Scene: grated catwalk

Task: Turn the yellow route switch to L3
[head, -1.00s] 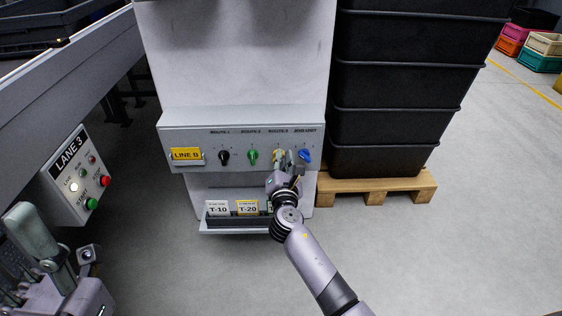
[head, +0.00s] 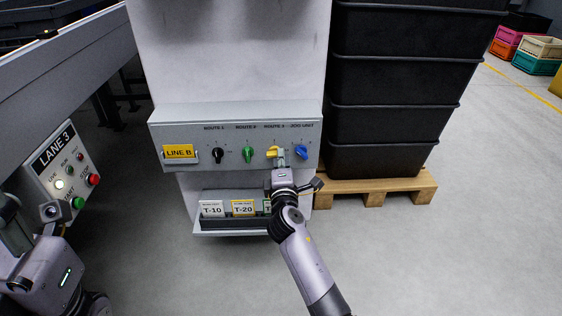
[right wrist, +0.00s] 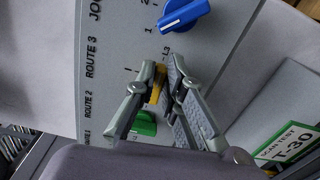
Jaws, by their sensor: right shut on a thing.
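The yellow route switch (head: 272,152) is on the grey panel (head: 228,164), under the ROUTE 3 label, between the green and blue knobs. My right gripper (head: 280,157) is at it, shut on it. In the right wrist view the yellow switch (right wrist: 156,88) shows between the two fingers (right wrist: 160,92), partly hidden by them. An L3 mark shows just beyond the fingertips, on the blue knob's side. I cannot tell which mark the switch points to. My left gripper (head: 42,232) is partly in view at the lower left, away from the panel; its jaws are unclear.
The blue knob (head: 301,152) is close right of my right gripper, and the green knob (head: 248,155) left of it. A black knob (head: 218,155) is further left. Below is a rack (head: 222,224) of cards. Black crates (head: 385,122) stand right; the LANE 3 box (head: 55,178) is left.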

